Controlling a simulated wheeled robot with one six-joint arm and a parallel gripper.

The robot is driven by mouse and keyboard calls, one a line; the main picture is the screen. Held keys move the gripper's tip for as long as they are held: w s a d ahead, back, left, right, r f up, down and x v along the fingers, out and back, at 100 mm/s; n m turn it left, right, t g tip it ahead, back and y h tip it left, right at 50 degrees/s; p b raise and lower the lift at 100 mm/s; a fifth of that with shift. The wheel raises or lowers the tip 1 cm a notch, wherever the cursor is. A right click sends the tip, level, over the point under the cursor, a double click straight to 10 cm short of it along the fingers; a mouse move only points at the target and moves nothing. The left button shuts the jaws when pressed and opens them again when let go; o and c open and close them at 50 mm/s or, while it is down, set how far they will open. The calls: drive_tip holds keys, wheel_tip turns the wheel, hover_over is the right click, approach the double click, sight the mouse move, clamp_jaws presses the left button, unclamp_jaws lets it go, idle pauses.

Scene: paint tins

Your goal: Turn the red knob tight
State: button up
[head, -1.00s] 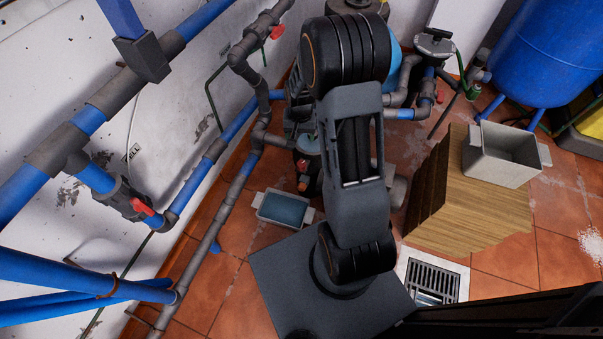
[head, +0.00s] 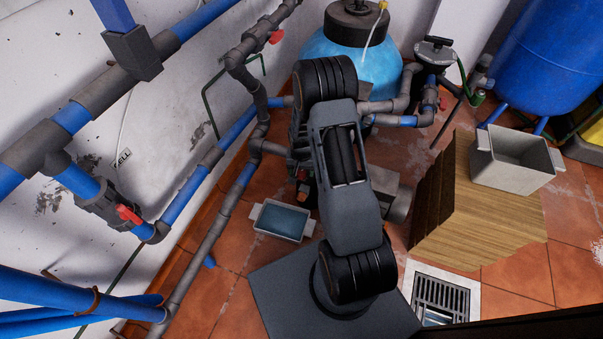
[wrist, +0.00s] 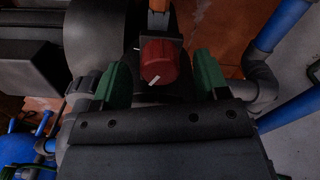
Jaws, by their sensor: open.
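In the wrist view the red knob (wrist: 158,62) has a round face with a white mark slanting across it. A second small white mark shows on the dark part beside its upper left. My gripper (wrist: 162,72) is open, with one green finger on each side of the knob. A gap shows between the knob and each finger in this view, and I cannot tell the depth between them. In the head view my arm hides the gripper.
Grey-and-blue pipes run along the left wall, with red valve handles (head: 130,214). A light blue tank (head: 345,55) stands behind my arm. A grey tub (head: 283,221) lies on the tiled floor. A wooden block (head: 480,215) carries an empty grey bin (head: 512,178) at right, near a floor drain (head: 440,297).

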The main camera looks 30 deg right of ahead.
drive_tip(key=shift+f, duration=0.5)
drive_tip(key=shift+c, duration=0.3)
drive_tip(key=c, duration=0.9)
drive_tip(key=m, duration=0.6)
drive_tip(key=shift+m+p, duration=0.3)
drive_tip(key=shift+p, duration=0.05)
drive_tip(key=m, duration=0.5)
drive_tip(key=shift+m, duration=0.4)
drive_tip(key=shift+w+m, duration=0.1)
drive_tip(key=shift+m, duration=0.2)
